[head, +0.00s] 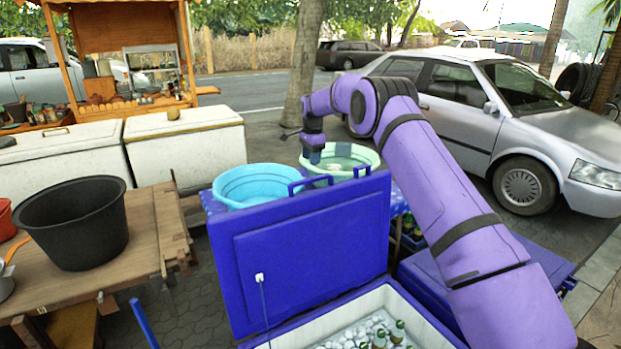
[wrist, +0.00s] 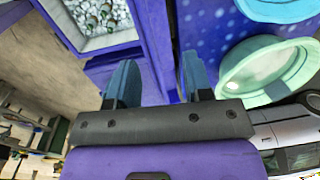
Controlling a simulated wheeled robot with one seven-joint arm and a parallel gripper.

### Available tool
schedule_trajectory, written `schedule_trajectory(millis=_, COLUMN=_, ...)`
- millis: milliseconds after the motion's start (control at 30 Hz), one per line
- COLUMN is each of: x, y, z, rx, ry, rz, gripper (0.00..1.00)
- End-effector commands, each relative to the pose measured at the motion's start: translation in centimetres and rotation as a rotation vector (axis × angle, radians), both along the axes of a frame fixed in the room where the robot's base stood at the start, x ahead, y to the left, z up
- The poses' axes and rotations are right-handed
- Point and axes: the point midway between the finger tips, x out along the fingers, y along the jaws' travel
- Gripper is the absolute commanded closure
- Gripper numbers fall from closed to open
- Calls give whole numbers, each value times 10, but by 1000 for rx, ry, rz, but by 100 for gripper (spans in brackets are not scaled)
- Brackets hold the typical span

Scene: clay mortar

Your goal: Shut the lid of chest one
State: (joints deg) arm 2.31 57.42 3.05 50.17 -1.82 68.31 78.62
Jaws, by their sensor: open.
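A blue chest (head: 395,298) with white inner walls stands open at the bottom of the head view. Its blue lid (head: 310,245) is raised nearly upright, with handles on its top edge. In the wrist view, the chest (wrist: 115,48) shows at upper left and the lid (wrist: 154,40) appears almost edge-on, running down toward the space between the fingers. My gripper (head: 314,157) is over the lid's top edge or just behind it. Its two blue fingers (wrist: 160,82) are apart and hold nothing. I cannot tell whether they touch the lid.
Ice and green bottles (head: 385,334) fill the open chest. A blue tub (head: 258,184) and a green tub (head: 345,157) stand behind the lid. A shut blue chest (head: 535,268) is at right. A wooden table (head: 140,245) with a black bucket (head: 72,222) is at left.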

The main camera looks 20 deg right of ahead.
Motion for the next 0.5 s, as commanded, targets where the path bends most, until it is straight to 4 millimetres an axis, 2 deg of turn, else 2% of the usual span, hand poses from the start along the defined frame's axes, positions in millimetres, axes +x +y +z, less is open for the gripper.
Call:
schedule_trajectory(millis=200, x=2, y=1, z=-41, rx=1, ry=3, rz=0, gripper=54)
schedule_trajectory(millis=500, x=5, y=1, z=-77, rx=1, ry=0, rz=0, gripper=54)
